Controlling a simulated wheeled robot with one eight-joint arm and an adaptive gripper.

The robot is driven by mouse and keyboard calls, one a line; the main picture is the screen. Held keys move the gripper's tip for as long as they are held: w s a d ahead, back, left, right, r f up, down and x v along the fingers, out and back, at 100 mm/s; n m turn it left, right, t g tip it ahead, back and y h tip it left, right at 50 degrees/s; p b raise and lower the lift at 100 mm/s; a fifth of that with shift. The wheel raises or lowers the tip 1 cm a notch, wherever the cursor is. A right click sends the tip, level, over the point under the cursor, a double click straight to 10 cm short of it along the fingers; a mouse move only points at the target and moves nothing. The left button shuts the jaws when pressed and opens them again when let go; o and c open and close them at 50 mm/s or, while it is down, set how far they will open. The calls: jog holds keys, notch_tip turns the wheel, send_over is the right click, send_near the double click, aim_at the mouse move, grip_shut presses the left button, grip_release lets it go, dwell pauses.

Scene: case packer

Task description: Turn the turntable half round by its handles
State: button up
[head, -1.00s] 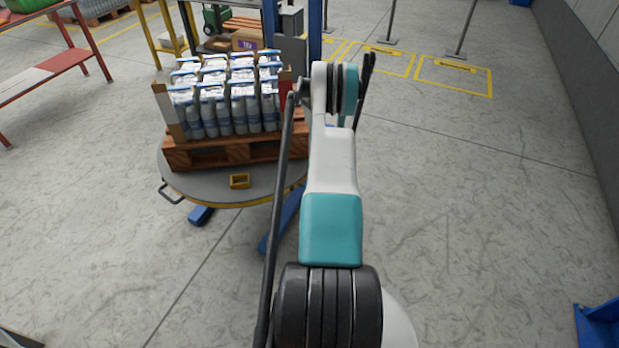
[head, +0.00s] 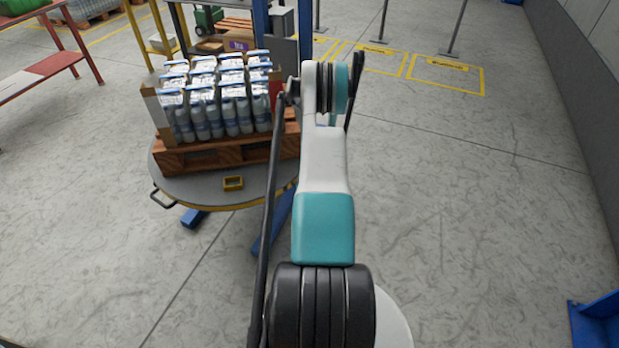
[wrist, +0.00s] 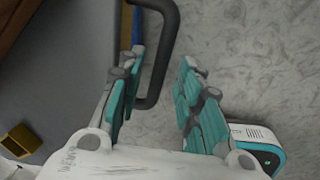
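The turntable is a round grey disc with a yellow edge (head: 205,196), left of my arm in the head view. It bears a wooden pallet (head: 190,160) of wrapped bottles (head: 215,105). One dark loop handle (head: 162,199) sticks out at its left rim. In the wrist view another dark handle (wrist: 173,40) projects from the turntable's edge. My gripper (wrist: 160,62) has its teal fingers spread apart. The handle's bar shows between them, its lower bend close to the left finger. I cannot tell whether they touch. In the head view my arm hides the gripper and this handle.
A small yellow box (head: 233,183) lies on the disc and shows in the wrist view (wrist: 18,140). Blue feet (head: 193,217) stick out below. A red-framed bench (head: 40,80) stands at left, a wall (head: 590,80) at right.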

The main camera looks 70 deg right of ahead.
notch_tip(320, 180, up, 12)
jog(key=s, duration=0.2)
jog(key=shift+s+a+f, duration=0.15)
jog(key=shift+a, duration=0.15)
dwell(0.3)
